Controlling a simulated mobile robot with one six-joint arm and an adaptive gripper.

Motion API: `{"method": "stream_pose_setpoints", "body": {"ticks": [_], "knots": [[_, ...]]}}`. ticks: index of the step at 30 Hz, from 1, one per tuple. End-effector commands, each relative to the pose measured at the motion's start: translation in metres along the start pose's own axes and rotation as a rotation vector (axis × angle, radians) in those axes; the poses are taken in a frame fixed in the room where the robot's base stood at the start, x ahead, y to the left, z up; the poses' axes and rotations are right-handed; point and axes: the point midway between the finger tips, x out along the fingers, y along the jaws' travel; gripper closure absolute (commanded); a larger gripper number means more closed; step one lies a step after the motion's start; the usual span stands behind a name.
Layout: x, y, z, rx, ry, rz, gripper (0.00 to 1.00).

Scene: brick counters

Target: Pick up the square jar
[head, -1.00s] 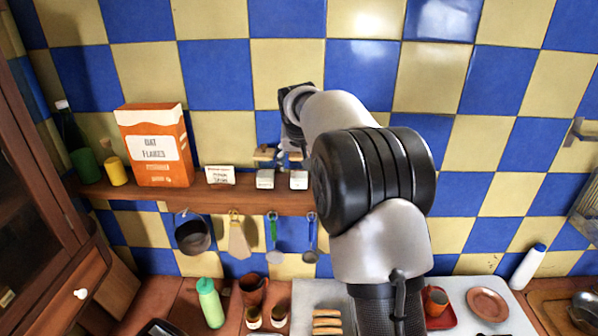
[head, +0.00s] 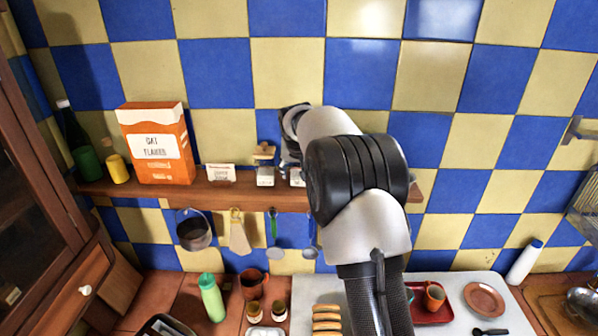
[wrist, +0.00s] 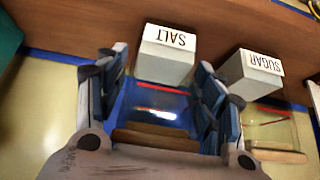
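Two square glass jars with wooden lids stand side by side on the wooden shelf. Each has white contents low down. The jar marked SALT (wrist: 165,62) is in the middle of the wrist view, upside down; its white base also shows in the head view (head: 297,177). The jar marked SUGAR (wrist: 252,72) is at the right of the wrist view and left of the salt jar in the head view (head: 265,177). My gripper (wrist: 165,98) is open, its blue-padded fingers on either side of the salt jar's clear upper part. Whether the pads touch the glass I cannot tell.
The shelf (head: 240,196) also holds a small labelled box (head: 221,173), an orange oat flakes box (head: 157,143), a yellow container (head: 117,169) and a dark bottle (head: 78,140). A pan (head: 194,231) and utensils hang below. The tiled wall is close behind.

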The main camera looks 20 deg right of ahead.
Motion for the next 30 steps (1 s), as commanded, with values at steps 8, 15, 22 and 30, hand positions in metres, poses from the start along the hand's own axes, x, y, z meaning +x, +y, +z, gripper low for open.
{"method": "stream_pose_setpoints", "body": {"ticks": [8,15,22,30], "knots": [[-0.0003,0.0,0.0,0.0,0.0,0.0,0.6],[-0.0004,0.0,-0.0002,0.0,0.0,0.0,0.76],[-0.0014,-0.0001,-0.0015,0.0,0.004,-0.001,0.87],[-0.0043,-0.0002,-0.0037,0.001,0.005,-0.001,0.87]]}}
